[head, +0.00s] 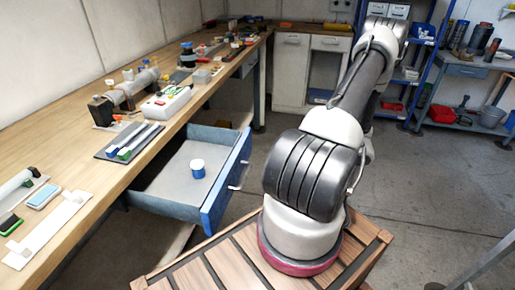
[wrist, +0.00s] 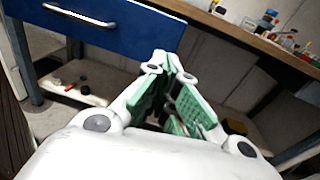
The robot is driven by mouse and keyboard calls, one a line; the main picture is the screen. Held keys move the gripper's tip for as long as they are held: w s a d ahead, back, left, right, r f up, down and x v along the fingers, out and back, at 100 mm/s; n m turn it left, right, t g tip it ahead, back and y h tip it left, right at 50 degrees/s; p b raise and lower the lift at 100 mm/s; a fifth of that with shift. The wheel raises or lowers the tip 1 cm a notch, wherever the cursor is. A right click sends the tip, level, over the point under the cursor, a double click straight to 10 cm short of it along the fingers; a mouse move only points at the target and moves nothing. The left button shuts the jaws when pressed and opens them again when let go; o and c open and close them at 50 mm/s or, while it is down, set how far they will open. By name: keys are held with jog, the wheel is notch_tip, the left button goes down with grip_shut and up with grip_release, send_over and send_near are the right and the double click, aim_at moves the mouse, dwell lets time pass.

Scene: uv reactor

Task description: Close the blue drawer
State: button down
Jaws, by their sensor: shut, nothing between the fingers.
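The blue drawer (head: 213,204) is pulled out from under the wooden workbench in the head view. A small white and blue cup (head: 197,169) stands inside it on the grey drawer floor. A light handle (head: 239,174) is on the drawer's front. In the wrist view a blue drawer front (wrist: 110,30) with a metal handle (wrist: 78,15) fills the upper left. My gripper (wrist: 168,62) is shut and empty, with its fingertips in front of the lower right part of that blue front. I cannot tell whether they touch it. The gripper is not visible in the head view.
The workbench (head: 70,155) runs along the left wall with tools and parts on top. White cabinets (head: 292,68) stand at the back. A blue shelf rack (head: 425,45) and a side bench (head: 478,70) stand at the right. The grey floor (head: 430,180) at right is mostly clear.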

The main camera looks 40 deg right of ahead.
jog(key=f+m+t, duration=0.1)
jog(key=f, duration=0.1)
send_near(228, 146)
jog(key=shift+s+d+r+h, duration=0.2)
jog(key=shift+s+d+r, duration=0.05)
jog(key=shift+s+r, duration=0.3)
jog(key=shift+s+d+r+h, duration=0.25)
jog(key=shift+s+r, duration=0.15)
jog(key=shift+r, duration=0.2)
jog(key=x, duration=1.6)
jog(key=r+x, duration=0.1)
jog(key=x, duration=0.7)
jog(key=shift+w+a, duration=0.2)
jog(key=shift+w, duration=0.15)
jog(key=shift+x, duration=0.85)
jog(key=shift+r, duration=0.1)
jog(key=shift+d, duration=0.15)
jog(key=v, duration=1.4)
jog(key=shift+s+f, duration=0.15)
jog(key=shift+f, duration=0.25)
